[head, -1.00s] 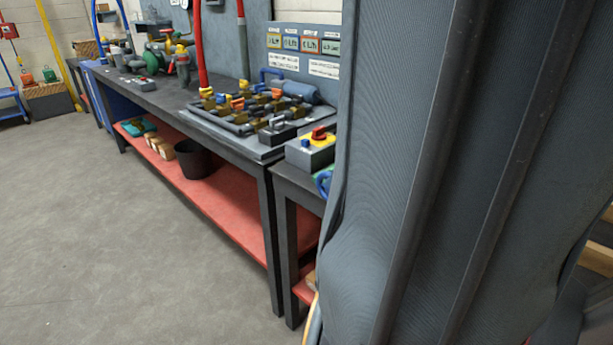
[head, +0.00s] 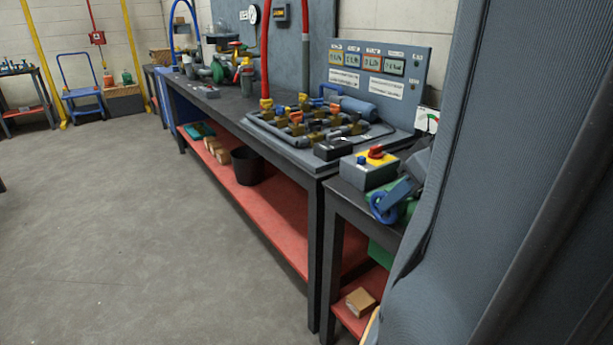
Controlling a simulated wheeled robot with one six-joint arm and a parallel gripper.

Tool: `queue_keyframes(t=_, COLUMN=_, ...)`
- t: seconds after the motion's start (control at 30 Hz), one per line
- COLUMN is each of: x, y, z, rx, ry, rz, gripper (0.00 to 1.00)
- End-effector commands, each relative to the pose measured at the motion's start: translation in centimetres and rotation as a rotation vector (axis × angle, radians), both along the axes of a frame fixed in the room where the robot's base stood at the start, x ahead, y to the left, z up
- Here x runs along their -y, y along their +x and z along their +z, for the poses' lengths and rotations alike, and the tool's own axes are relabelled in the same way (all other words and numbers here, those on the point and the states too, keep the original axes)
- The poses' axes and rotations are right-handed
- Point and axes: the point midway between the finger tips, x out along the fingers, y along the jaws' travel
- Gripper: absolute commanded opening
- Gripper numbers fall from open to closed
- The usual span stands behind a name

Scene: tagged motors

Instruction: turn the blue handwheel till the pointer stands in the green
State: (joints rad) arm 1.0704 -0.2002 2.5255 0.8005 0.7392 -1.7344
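The blue handwheel (head: 382,208) is at the front of a green fitting on the small dark table at the right. A blue-grey block beside it partly overlaps the fitting, and I cannot tell what it belongs to. A white gauge (head: 429,121) with some green on its face stands behind, at the right end of the label board. It is partly cut off by the large grey body part in front, and its pointer is too small to read. I cannot make out my gripper in the head view.
A grey box with a yellow top and red knob (head: 370,168) stands left of the handwheel. The long dark bench (head: 300,178) carries a valve manifold (head: 310,122). A black bucket (head: 248,168) sits on its red shelf. The floor (head: 130,220) at the left is open.

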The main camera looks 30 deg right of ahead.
Motion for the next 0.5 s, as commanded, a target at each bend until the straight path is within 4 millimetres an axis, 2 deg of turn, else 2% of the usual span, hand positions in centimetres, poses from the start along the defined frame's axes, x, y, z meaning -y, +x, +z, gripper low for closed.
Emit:
queue_keyframes(t=0.4, x=0.4, y=-3.3, z=5.5, rx=0.001, ry=-0.003, rz=-0.003, gripper=0.20)
queue_keyframes(t=0.5, x=0.3, y=-3.7, z=6.3, rx=0.002, ry=-0.006, rz=0.000, gripper=0.20)
